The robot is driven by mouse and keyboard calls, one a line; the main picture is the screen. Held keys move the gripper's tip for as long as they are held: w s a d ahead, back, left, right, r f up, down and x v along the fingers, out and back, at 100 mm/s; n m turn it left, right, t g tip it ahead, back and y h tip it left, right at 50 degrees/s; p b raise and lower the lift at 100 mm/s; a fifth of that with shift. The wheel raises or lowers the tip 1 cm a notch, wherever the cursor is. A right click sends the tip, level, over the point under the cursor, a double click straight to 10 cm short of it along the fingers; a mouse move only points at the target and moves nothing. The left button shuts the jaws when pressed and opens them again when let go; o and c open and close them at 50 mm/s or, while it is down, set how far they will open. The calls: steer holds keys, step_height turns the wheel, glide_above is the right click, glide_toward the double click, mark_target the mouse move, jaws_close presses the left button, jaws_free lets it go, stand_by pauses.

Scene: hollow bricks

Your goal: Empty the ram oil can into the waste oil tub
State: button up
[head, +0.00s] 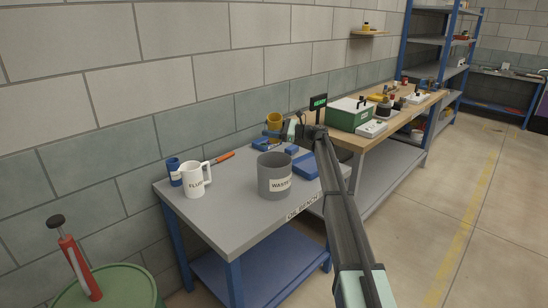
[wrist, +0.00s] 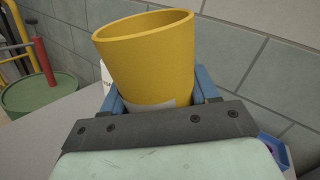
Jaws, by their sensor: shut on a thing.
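A yellow open-topped can (head: 274,121) is in my gripper (head: 273,134), above the far part of the oil bench, beyond the tub in the head view. In the wrist view the yellow can (wrist: 148,55) stands nearly upright, leaning slightly, between the blue fingers of my gripper (wrist: 160,92). Its pale label is mostly hidden by the gripper, so I cannot read a name. What is inside it does not show. The grey waste tub (head: 274,180), labelled "WASTE", stands upright on the bench, nearer the camera than the can and apart from it.
A white jug (head: 194,181) and a blue container (head: 174,170) stand at the bench's left end, near an orange-handled tool (head: 222,158). A blue tray (head: 306,166) lies right of the tub. The block wall is close behind. A green drum (head: 110,288) stands at lower left.

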stand_by(0.6)
steer(key=shift+w+n, duration=0.25)
steer(key=shift+n, duration=0.55)
steer(key=shift+w+n, duration=0.25)
steer(key=shift+n, duration=0.35)
steer(key=shift+n+y, duration=0.3)
steer(key=shift+w+f+n, duration=0.15)
steer(key=shift+n, duration=0.45)
steer(key=shift+w+f+n, duration=0.1)
steer(key=shift+n, duration=0.7)
